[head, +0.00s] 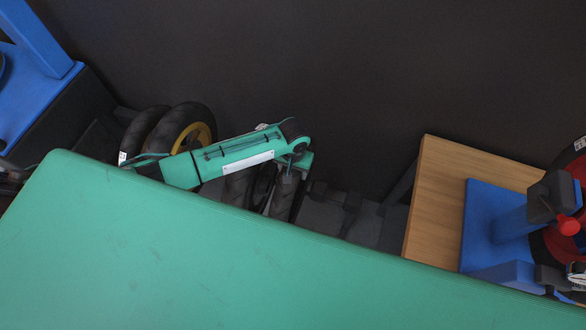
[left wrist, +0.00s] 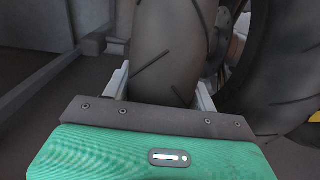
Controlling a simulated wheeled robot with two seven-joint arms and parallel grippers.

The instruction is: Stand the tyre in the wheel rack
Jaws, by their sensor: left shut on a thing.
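My left gripper (head: 287,180) hangs below the teal forearm and is shut on a black tyre (head: 284,203). In the left wrist view the two grey fingers of the gripper (left wrist: 164,92) sit on either side of the held tyre (left wrist: 166,45), and its tread faces the camera. Another dark wheel stands close beside it on the left in the head view. A tyre with a yellow rim (head: 190,128) stands upright further left. Dark grey slabs (head: 325,212) lie on the floor to the right; whether they belong to the wheel rack I cannot tell. My right gripper is out of view.
A blue frame (head: 38,75) stands at the top left. A large teal surface, seemingly mine, hides the lower part of the head view.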

